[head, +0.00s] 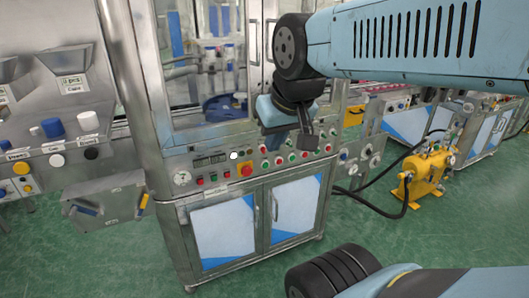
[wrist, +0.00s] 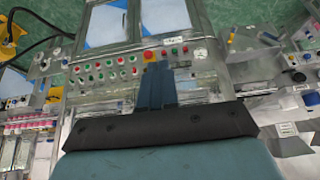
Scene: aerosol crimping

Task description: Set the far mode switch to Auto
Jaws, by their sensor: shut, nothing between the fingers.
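The control panel (head: 245,168) runs across the front of the steel machine, below its glazed cabinet. It carries several red and green buttons, a red emergency stop on a yellow plate (head: 247,169) and a small display. In the wrist view the same panel (wrist: 110,84) appears turned around. The far mode switch is too small to single out among the controls, and its setting cannot be read. My gripper (head: 306,143) is shut and empty, in front of the panel's right half in the head view. In the wrist view its closed fingers (wrist: 157,72) reach toward the panel near the emergency stop (wrist: 149,56).
Cabinet doors with blue and white panels (head: 222,230) lie below the control panel. A yellow machine (head: 428,172) with black hoses stands on the green floor at right. A grey box (head: 104,202) and part bins stand at left. Open floor (head: 420,235) lies at front right.

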